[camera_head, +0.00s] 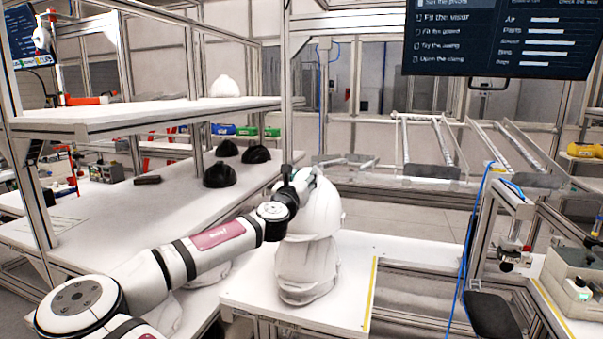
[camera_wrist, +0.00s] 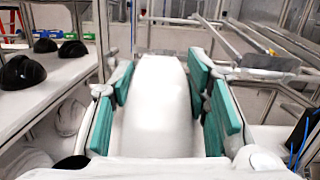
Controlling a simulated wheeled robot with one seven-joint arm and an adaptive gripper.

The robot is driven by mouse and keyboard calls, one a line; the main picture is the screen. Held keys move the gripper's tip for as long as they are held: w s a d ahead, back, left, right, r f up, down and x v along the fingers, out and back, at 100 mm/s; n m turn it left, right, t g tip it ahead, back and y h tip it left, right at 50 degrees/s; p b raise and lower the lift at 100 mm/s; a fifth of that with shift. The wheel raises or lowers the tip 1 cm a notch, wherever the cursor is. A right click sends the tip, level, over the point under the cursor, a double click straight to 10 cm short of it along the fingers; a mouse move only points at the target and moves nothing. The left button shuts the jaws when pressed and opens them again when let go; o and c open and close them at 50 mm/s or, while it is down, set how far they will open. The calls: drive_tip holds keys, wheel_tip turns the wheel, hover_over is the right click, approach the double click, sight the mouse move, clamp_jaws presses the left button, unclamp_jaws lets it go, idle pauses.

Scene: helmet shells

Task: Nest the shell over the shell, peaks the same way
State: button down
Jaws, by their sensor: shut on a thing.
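My gripper (camera_head: 302,181) is shut on a white helmet shell (camera_head: 320,215). In the wrist view the smooth white top of this held shell (camera_wrist: 157,100) lies between the teal pads. Directly below it in the head view, a stack of white shells (camera_head: 305,270) stands on the white table. The held shell's lower edge meets the top of the stack in the picture; I cannot tell whether they touch. White on white hides which way the peaks point. The stack is hidden in the wrist view behind the held shell.
Black domed shells (camera_head: 220,174) stand on the long white bench at left. A single white shell (camera_head: 225,86) sits on the shelf above. More white shells (camera_head: 208,272) show partly behind my arm. The small table (camera_head: 350,295) has a yellow edge strip. A blue cable (camera_head: 470,235) hangs at right.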

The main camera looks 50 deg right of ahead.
sight(294, 229)
drive_tip(key=shift+f+b, duration=1.7)
drive_tip(key=shift+f, duration=2.35)
drive_tip(key=shift+f+b, duration=0.8)
drive_tip(key=shift+f, duration=0.85)
drive_tip(key=c, duration=0.8)
unclamp_jaws()
drive_tip(key=v, duration=1)
drive_tip(key=shift+a+f, duration=0.1)
drive_tip(key=shift+a, duration=0.1)
drive_tip(key=shift+v, duration=0.9)
drive_tip(key=shift+s+d, duration=0.1)
drive_tip(key=shift+s, duration=0.05)
